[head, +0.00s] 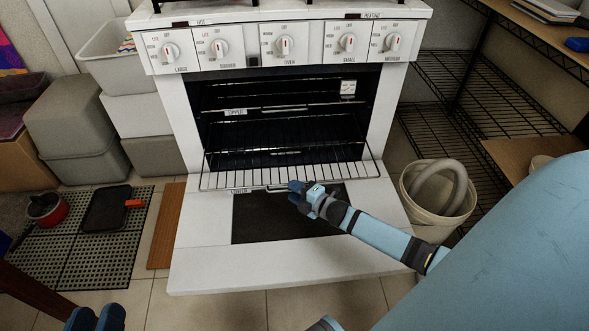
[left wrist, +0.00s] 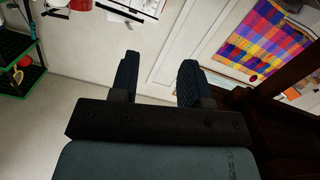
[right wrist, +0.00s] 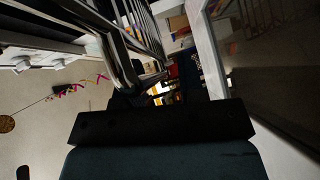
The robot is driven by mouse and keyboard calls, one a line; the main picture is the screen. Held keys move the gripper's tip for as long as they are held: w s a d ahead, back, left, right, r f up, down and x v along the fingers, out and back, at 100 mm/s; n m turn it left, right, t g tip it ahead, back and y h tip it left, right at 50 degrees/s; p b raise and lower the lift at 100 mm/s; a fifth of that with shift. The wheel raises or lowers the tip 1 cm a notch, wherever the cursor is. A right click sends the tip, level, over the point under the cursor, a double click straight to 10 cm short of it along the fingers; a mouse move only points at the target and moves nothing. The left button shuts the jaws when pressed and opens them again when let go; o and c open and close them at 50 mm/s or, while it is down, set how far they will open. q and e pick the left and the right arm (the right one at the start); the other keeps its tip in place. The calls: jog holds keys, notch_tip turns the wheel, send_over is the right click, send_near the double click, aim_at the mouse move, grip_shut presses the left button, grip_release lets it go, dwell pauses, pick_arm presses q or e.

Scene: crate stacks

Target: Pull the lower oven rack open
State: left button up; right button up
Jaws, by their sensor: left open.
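The lower oven rack (head: 215,182) is a chrome wire rack, standing out of the oven cavity above the lowered white oven door (head: 205,262). A "LOWER" label is on its front rail. My right gripper (head: 298,191) is at that front rail, right of the label. In the right wrist view, chrome bars of the rack (right wrist: 120,62) run close to the dark fingers, which look apart; contact is hidden. My left gripper (head: 97,318) is low at the left, far from the rack. It is open and empty in the left wrist view (left wrist: 157,78).
The upper rack (head: 300,107) is inside the oven. A white bucket (head: 408,192) with a grey hose stands right of the door, near a black wire shelf (head: 480,95). Grey crates (head: 68,120) are stacked at the left. A perforated mat (head: 90,253) bears a red pot and dark tray.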

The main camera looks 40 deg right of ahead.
pick_arm(q)
jog(key=shift+r, duration=0.1)
pick_arm(e)
jog(key=shift+r, duration=0.1)
pick_arm(q)
notch_tip(320, 180, up, 7)
jog(key=t+p, duration=0.2)
jog(key=p, duration=0.2)
jog(key=shift+a+n+t+p, duration=0.3)
jog(key=shift+t, duration=0.1)
pick_arm(e)
jog(key=v, duration=1.3)
jog(key=shift+s, duration=0.4)
